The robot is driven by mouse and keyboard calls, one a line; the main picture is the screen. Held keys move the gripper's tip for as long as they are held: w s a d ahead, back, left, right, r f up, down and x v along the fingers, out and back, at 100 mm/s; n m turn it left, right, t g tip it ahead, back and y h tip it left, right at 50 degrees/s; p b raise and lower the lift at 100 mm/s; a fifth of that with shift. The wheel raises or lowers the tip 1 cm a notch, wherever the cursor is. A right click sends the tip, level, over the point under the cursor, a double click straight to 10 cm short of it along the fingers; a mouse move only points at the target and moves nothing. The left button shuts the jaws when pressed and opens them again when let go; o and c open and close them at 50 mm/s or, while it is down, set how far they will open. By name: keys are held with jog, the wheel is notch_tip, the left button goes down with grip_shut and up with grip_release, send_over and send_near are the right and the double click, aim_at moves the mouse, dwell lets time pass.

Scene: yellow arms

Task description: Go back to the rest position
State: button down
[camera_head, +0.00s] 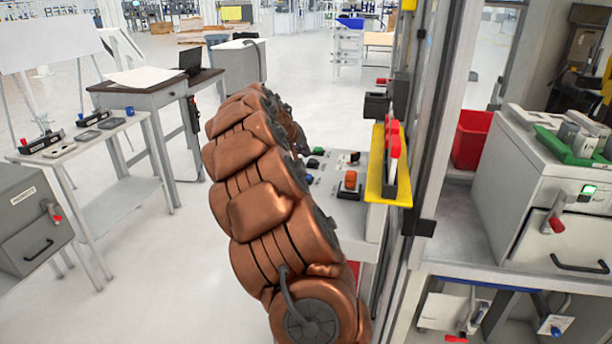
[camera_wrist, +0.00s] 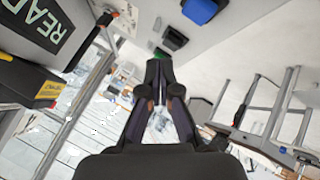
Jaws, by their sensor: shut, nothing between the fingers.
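My gripper (camera_wrist: 159,72) shows in the wrist view with its two dark fingers brought together at the tips, shut and empty. In the head view my copper arm rises from the bottom centre and bends away, and it hides most of the gripper behind it. The wrist view is tilted. My gripper points toward a light panel (camera_wrist: 205,50) that carries a blue part (camera_wrist: 200,10) and a dark part (camera_wrist: 174,38). The fingertips appear near a small green part; I cannot tell whether they touch anything.
A panel with an orange button (camera_head: 350,180) stands just right of my arm, beside a yellow holder (camera_head: 376,165) and a metal post. A grey cabinet (camera_head: 525,190) and red bin (camera_head: 471,139) are at right. Tables (camera_head: 84,145) stand left. Open floor lies between the tables and my arm.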

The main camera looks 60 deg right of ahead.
jog(key=shift+a, duration=0.1)
dwell(0.7)
jog(key=s+a+f+n+y, duration=0.1)
jog(key=s+a+y, duration=0.25)
jog(key=a, duration=1.35)
jog(key=s+a+f+n+y, duration=0.15)
jog(key=s+a, duration=0.25)
jog(key=a, duration=1.3)
jog(key=s+a+f+n+g+y, duration=0.1)
jog(key=s+a+f+n+y, duration=0.1)
jog(key=s+a, duration=0.7)
jog(key=s+a+f+n+g+y, duration=0.1)
jog(key=s+a+f+n, duration=0.3)
jog(key=s+a, duration=0.5)
jog(key=a+y, duration=0.1)
jog(key=a, duration=0.3)
jog(key=shift+s+f, duration=0.15)
jog(key=shift+s, duration=0.2)
jog(key=shift+d, duration=0.15)
